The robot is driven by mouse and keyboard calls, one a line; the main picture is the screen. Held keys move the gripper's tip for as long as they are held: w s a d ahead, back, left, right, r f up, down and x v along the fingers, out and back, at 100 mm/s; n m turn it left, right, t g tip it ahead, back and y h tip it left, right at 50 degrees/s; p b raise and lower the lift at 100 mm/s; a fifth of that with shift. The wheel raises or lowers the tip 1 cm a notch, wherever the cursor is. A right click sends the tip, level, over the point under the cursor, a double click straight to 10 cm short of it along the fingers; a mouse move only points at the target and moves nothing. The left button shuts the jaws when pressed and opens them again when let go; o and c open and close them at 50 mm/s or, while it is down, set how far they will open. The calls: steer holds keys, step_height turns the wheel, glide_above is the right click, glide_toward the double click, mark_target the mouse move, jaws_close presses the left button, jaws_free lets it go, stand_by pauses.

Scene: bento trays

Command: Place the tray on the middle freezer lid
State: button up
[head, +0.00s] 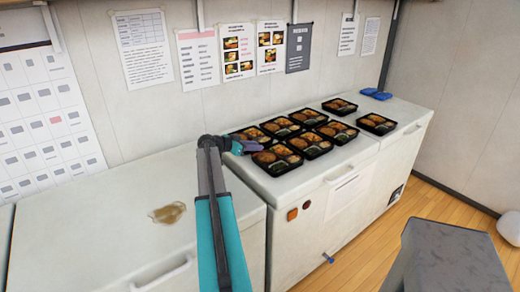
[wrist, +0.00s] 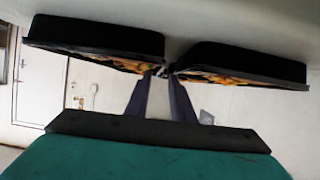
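Several black bento trays with food stand on the right freezer's lid (head: 405,108). The nearest ones are a front-left tray (head: 277,174) and a tray behind it, partly behind my gripper. My gripper (head: 240,146) is at the left end of this group, low over the lid's left edge. In the wrist view two trays show upside down, a left tray (wrist: 95,35) and a right tray (wrist: 245,60). The gripper's fingertips (wrist: 163,74) meet the gap between their near corners; whether they touch or grip a rim cannot be told. The freezer lid (head: 110,210) left of the trays, seemingly the middle one, bears no tray.
Blue items (head: 376,94) lie at the back right of the tray-bearing lid. The wall with posted papers (head: 143,48) stands close behind the freezers. The tray-bearing lid is crowded; the left lid has free room.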

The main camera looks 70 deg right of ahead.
steer(key=b+v, duration=0.1)
steer(key=v, duration=0.6)
steer(key=shift+w+a+r+b, duration=0.1)
steer(key=shift+a+b, duration=0.1)
steer(key=shift+b, duration=0.1)
steer(key=shift+w, duration=0.1)
stand_by(0.3)
